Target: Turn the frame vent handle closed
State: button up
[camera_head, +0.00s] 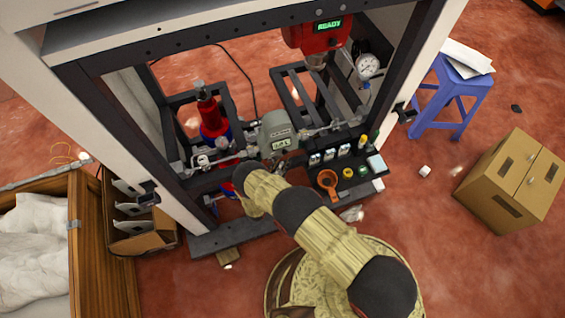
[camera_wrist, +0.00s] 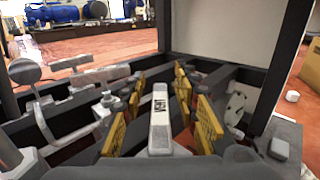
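In the wrist view, a pale grey vent handle (camera_wrist: 159,125) with a dark-lettered label stands in the middle of the picture. My gripper (camera_wrist: 160,92) is open, with yellow-faced fingers on both sides of the handle. Gaps show between the handle and the fingers, so it does not look clamped. In the head view, my arm reaches from the lower right to the front of the dark frame (camera_head: 225,235), below the grey meter (camera_head: 277,133). The handle cannot be made out there; my wrist and gripper cover that spot.
Metal pipes and fittings (camera_wrist: 85,77) lie left of my fingers. A red and blue device (camera_head: 209,112) stands behind. Small bottles and an orange cup (camera_head: 327,181) sit on the shelf to the right. A cardboard box (camera_head: 512,180) and blue stool (camera_head: 450,93) stand right.

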jog(key=shift+c, duration=0.7)
grip_shut()
jog(key=shift+s+d+m+g+h, duration=0.15)
jog(key=shift+d+m+g+h, duration=0.1)
jog(key=shift+m+g+h, duration=0.65)
jog(key=shift+o, duration=0.7)
grip_release()
jog(key=shift+r, duration=0.15)
jog(key=shift+r, duration=4.85)
